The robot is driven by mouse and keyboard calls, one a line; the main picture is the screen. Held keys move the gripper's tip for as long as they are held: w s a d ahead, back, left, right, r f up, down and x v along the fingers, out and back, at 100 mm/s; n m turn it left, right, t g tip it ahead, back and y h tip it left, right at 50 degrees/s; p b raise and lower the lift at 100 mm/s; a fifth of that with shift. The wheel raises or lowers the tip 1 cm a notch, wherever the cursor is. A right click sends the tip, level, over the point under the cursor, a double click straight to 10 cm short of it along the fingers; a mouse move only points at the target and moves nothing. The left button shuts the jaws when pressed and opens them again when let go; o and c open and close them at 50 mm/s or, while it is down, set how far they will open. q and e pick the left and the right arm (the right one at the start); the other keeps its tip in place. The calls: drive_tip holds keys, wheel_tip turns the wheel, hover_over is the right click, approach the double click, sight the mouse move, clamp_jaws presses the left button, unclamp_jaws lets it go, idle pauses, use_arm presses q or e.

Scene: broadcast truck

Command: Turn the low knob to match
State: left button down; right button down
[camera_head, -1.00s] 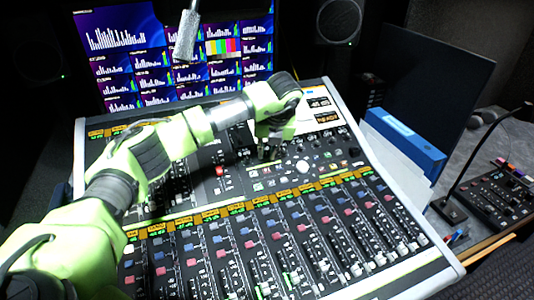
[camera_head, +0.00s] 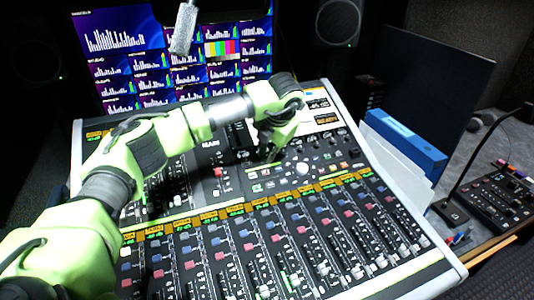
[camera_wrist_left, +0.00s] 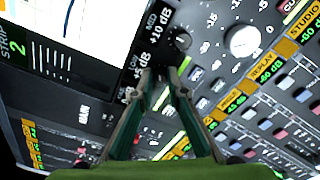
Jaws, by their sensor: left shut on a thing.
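The mixing console (camera_head: 352,198) fills the middle of the head view. My left gripper (camera_head: 267,155) points down onto its upper middle section, among small knobs and buttons. A dark knob (camera_wrist_left: 182,40) stands just beyond the fingertips. Beside it a small screen (camera_wrist_left: 88,25) shows a curve, with the readout "MID +10 dB" at its edge. My right gripper is not in view.
A large pale round knob (camera_wrist_left: 243,41) with a dB scale is right of the fingers. Rows of faders (camera_head: 290,250) fill the console's front. A microphone (camera_head: 184,28) hangs above. Blue binders (camera_head: 405,142) and a gooseneck panel (camera_head: 497,200) stand at right.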

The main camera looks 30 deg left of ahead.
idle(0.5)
use_arm(q)
drive_tip(key=c, duration=2)
unclamp_jaws()
drive_tip(key=v, duration=1.2)
